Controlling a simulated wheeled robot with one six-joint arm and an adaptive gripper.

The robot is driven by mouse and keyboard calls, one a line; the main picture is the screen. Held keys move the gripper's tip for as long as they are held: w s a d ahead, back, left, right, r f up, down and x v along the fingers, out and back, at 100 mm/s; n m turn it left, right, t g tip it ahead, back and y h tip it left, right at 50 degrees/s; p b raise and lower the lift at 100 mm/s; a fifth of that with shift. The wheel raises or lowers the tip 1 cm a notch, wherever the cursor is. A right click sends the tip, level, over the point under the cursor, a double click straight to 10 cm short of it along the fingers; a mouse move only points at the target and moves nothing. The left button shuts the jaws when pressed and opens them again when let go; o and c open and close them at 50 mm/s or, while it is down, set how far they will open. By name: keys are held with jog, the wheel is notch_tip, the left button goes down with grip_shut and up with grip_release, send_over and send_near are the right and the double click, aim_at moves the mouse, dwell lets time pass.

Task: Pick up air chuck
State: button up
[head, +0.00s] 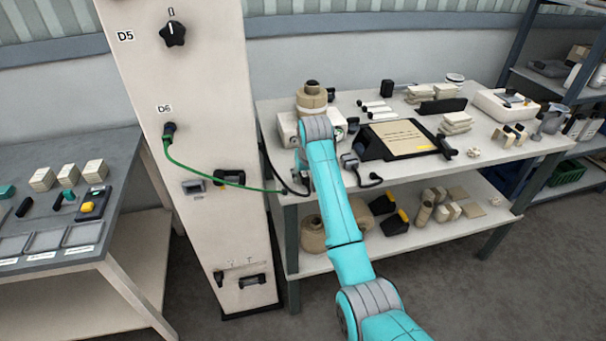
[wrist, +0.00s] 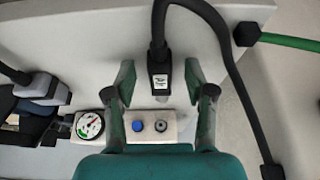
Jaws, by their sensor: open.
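The air chuck, a black piece with a white label and a grey metal tip (wrist: 160,78), is in the wrist view on the end of a black hose (wrist: 205,15). My gripper (wrist: 160,88) is open, with one finger on each side of the air chuck. I cannot tell whether either finger touches it. In the head view my arm covers most of my gripper and the air chuck, near the left front of the right-hand table (head: 283,181).
A pressure gauge (wrist: 89,125) and a panel with a blue button (wrist: 138,126) are close to my fingers. A green hose (head: 205,177) runs from the column (head: 190,90) toward the table. A grey connector (head: 350,160) and a black stand (head: 372,149) are to the right.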

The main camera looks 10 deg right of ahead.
aim_at(305, 176)
jog(key=shift+f, duration=0.1)
grip_shut()
notch_tip(305, 176, up, 10)
dwell(0.7)
